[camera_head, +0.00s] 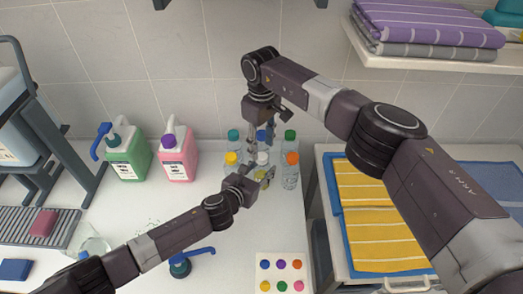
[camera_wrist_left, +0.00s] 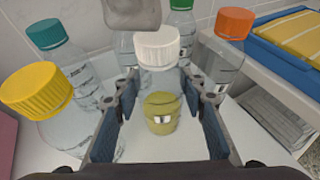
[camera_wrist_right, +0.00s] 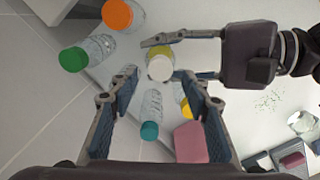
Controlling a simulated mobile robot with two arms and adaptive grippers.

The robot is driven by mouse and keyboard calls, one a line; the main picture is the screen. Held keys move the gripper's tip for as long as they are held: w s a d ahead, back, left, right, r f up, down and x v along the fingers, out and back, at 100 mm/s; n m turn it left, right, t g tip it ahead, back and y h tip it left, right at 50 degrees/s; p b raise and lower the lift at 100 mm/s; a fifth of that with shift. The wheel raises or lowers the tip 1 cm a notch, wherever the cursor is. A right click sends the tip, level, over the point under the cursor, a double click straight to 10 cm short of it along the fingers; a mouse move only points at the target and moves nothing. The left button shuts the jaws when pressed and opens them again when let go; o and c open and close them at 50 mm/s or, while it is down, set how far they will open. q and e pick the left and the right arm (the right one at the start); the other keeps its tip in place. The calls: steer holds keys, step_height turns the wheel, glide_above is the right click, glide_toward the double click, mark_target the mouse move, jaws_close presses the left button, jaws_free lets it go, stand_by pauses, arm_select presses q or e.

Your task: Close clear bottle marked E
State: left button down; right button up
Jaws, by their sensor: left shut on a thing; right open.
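A clear bottle with a white cap (camera_head: 263,158) stands in the cluster of bottles near the back wall. Yellow contents (camera_wrist_left: 160,112) show low inside it. My left gripper (camera_wrist_left: 162,92) is shut around its body. The white cap (camera_wrist_left: 158,48) sits at its top; I cannot tell how tightly. My right gripper (camera_head: 262,134) hangs above the cluster, open and empty, and the white cap (camera_wrist_right: 160,68) shows ahead of its fingers, apart from them. No letter E is readable on any bottle.
Close around stand bottles with orange (camera_head: 292,158), green (camera_head: 290,134), blue (camera_head: 262,136), teal (camera_head: 233,135) and yellow (camera_head: 231,158) caps. Green (camera_head: 128,160) and pink (camera_head: 177,160) jugs stand left. A dotted card (camera_head: 281,276) lies in front. A blue tray (camera_head: 346,250) holds yellow towels right.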

steer(key=shift+r, duration=0.55)
steer(key=shift+c, duration=0.4)
